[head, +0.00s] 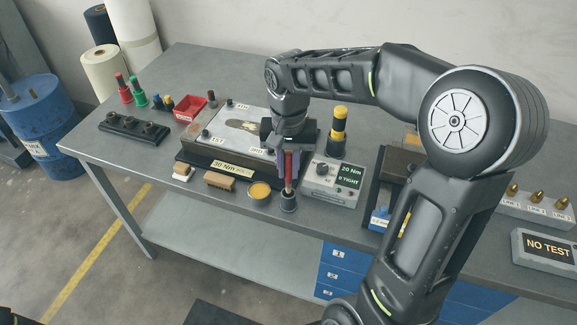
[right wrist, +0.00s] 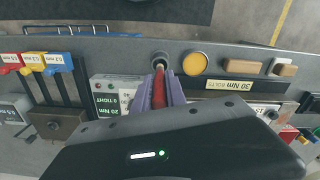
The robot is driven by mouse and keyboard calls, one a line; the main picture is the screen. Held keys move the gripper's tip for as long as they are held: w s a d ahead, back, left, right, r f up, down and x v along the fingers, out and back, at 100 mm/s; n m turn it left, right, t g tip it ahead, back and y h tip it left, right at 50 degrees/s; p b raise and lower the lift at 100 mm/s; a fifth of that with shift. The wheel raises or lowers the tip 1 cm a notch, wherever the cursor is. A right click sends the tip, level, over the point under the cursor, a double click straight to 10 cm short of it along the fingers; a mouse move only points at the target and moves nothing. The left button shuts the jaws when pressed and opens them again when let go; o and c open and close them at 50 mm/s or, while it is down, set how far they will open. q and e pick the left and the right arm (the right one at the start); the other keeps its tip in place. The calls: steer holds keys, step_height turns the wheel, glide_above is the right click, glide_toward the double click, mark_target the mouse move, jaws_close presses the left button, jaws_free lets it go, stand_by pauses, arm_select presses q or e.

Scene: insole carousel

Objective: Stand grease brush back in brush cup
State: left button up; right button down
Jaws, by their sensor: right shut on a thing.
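The grease brush (head: 288,170) has a red handle and is held upright, its lower end pointing down. My right gripper (head: 289,174) has purple fingers and is shut on the red handle. The brush cup (head: 288,203) is a small dark cup near the table's front edge, directly under the brush. In the right wrist view the brush (right wrist: 159,88) runs between the fingers towards the cup (right wrist: 160,59). Its lower end overlaps the cup's mouth; how deep it sits I cannot tell. My left gripper is not in view.
A yellow grease tin (head: 259,190) stands just left of the cup, with a wooden-backed brush (head: 219,181) beyond it. The torque box marked 20 Nm (head: 334,180) is close on the right. The fixture with the insole plate (head: 225,130) lies behind.

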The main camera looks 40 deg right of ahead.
mark_target(288, 181)
steer(key=shift+f+b, duration=1.95)
steer(key=shift+f, duration=0.65)
steer(key=c, duration=1.3)
jaws_free()
steer(key=shift+r, duration=0.45)
step_height(288, 181, up, 7)
